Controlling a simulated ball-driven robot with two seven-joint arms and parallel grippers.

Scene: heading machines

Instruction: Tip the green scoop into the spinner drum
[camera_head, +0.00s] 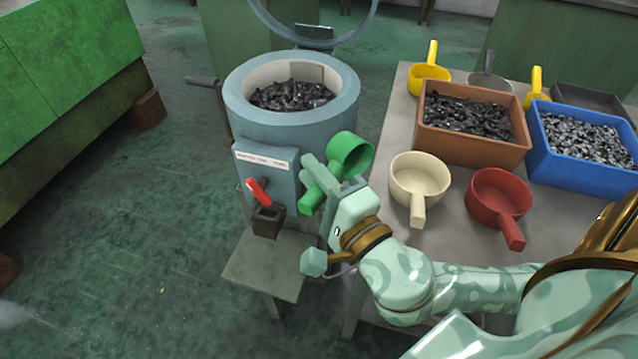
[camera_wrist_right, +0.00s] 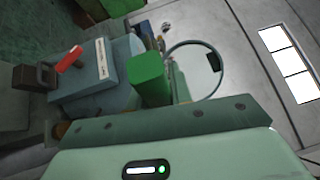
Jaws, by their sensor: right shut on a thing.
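The green scoop (camera_head: 349,153) is in front of the drum's right edge in the head view, its cup tilted and its handle toward my right gripper. My right gripper (camera_head: 325,185) is shut on the scoop's handle. The inside of the cup shows green; I cannot make out any load in it. The spinner drum (camera_head: 240,102) is a round blue-grey tub with a pale lining, holding a heap of dark metal pieces (camera_head: 291,95). In the right wrist view a green part of the scoop (camera_wrist_right: 150,78) stands up beyond the gripper. My left gripper is not in view.
A red-handled switch (camera_head: 258,191) is on the drum's front housing. The table at right holds a brown bin (camera_head: 477,149) of dark pieces, a blue bin (camera_head: 566,177) of shiny pieces, a cream scoop (camera_head: 419,178), a red scoop (camera_head: 498,196) and yellow scoops. A raised ring (camera_head: 270,25) stands behind the drum.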

